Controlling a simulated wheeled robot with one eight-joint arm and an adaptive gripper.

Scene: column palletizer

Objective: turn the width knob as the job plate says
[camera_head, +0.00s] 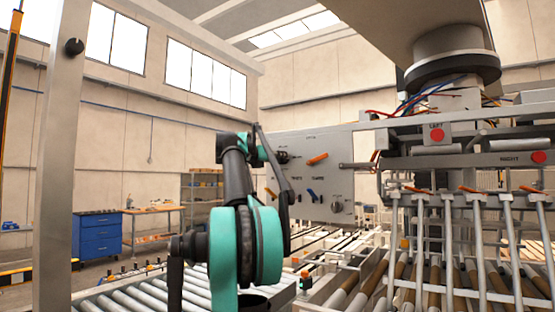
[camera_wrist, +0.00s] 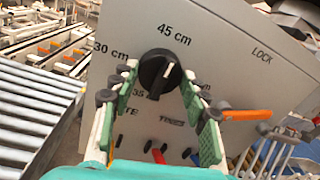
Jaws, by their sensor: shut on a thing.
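The black round width knob (camera_wrist: 153,83) sits on the grey control panel (camera_wrist: 235,60) in the wrist view. My gripper (camera_wrist: 160,78) has a green-padded finger on each side of the knob and is shut on it. The knob's white mark points up and slightly right, roughly toward the "45 cm" label. "30 cm" is at its left; the label at right is partly hidden by a finger. In the head view, my arm reaches the left part of the panel (camera_head: 340,150), and its links hide some of it. I cannot make out a readable job plate.
An orange lever (camera_wrist: 247,115) under "LOCK" is close to the right finger. A red lever (camera_wrist: 158,156) and a blue lever (camera_wrist: 196,158) are below. Another knob (camera_head: 336,206) is lower right on the panel. Roller conveyors (camera_head: 130,300) run below.

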